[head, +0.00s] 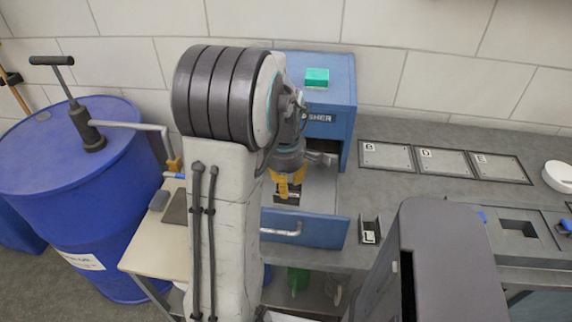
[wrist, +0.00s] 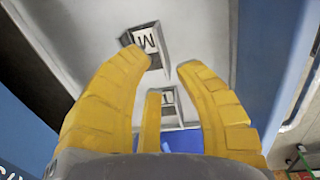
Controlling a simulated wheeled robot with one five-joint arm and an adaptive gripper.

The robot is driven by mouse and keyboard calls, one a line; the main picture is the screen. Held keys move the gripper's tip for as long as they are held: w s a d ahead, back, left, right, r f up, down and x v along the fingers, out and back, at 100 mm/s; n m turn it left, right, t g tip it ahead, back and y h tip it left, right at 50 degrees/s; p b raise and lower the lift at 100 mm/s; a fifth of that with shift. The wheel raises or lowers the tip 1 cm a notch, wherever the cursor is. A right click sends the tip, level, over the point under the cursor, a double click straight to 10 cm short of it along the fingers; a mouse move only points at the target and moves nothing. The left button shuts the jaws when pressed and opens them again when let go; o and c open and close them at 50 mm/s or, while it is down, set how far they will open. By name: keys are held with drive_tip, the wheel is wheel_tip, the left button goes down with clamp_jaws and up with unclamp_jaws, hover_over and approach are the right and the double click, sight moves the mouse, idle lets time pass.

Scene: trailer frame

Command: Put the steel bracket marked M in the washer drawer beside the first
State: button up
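The blue washer drawer (head: 325,229) is pulled out below the cabinet labelled "…SHER" (head: 330,95). In the wrist view, the steel bracket marked M (wrist: 147,42) lies on the pale drawer floor (wrist: 205,28). A second bracket (wrist: 168,97) lies near it in the drawer, apart from it; its letter is partly hidden by a finger. My gripper (head: 286,190) points down into the drawer. In the wrist view its yellow fingers (wrist: 162,62) are spread apart. The left fingertip overlaps the M bracket's edge, and whether it touches cannot be told. The right fingertip is clear of it.
A bracket marked L (head: 370,232) stands on the grey bench right of the drawer. Plates marked B (head: 386,156), D (head: 443,163) and E (head: 498,168) lie behind. A green block (head: 317,77) sits on the cabinet. A blue drum (head: 75,190) stands left.

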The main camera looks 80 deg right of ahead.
wheel_tip(320, 180, up, 7)
drive_tip(key=b, duration=0.2)
drive_tip(key=w+a+r+t, duration=0.1)
drive_tip(key=w+a, duration=1.5)
drive_tip(key=w, duration=0.2)
drive_tip(key=a+f+t+y, duration=0.1)
drive_tip(key=a+f+t, duration=0.1)
drive_tip(key=a, duration=1.9)
drive_tip(key=shift+f+m, duration=0.3)
drive_tip(key=shift+m, duration=0.1)
drive_tip(key=shift+s+r, duration=0.1)
drive_tip(key=shift+r, duration=0.05)
